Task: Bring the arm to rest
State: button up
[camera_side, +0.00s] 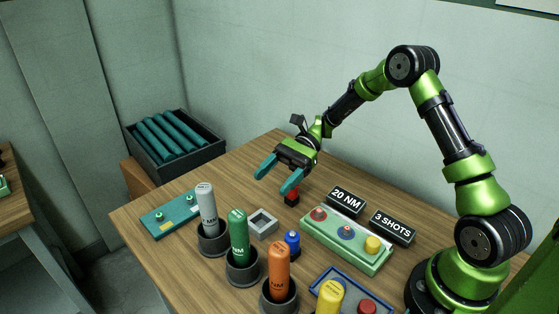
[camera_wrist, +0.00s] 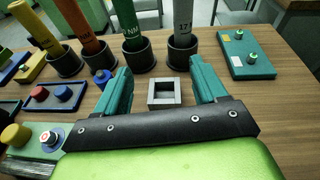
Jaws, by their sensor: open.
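My gripper (camera_side: 275,183) has teal fingers spread apart, with nothing between them. It hangs above the wooden table (camera_side: 140,228), in front of the wall. In the wrist view my gripper (camera_wrist: 162,78) also shows its two teal fingers wide apart. A small grey square holder (camera_wrist: 151,100) appears between and beyond them. In the side view the same grey holder (camera_side: 252,228) sits on the table below and left of the gripper. A small red and black piece (camera_side: 292,198) stands just below the right finger; I cannot tell whether they touch.
Grey (camera_side: 207,203), green (camera_side: 238,228), orange (camera_side: 277,262) and yellow (camera_side: 329,298) tools stand in dark cups. A green button box (camera_side: 345,253) lies before the signs "20 NM" (camera_side: 346,200) and "3 SHOTS" (camera_side: 393,227). A teal plate (camera_side: 165,223) lies left; a dark crate (camera_side: 178,167) stands behind.

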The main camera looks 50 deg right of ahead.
jog(key=s+d+r+n+t+h, duration=0.1)
jog(key=s+r+n+t+h, duration=0.3)
jog(key=s, duration=0.5)
jog(key=s+d+r+n+t+h, duration=0.1)
jog(key=s+r+n+t+h, duration=0.3)
jog(key=s+r+n+h, duration=0.4)
jog(key=shift+s+r+h, duration=0.5)
jog(key=shift+s+r, duration=0.5)
jog(key=shift+r, duration=0.45)
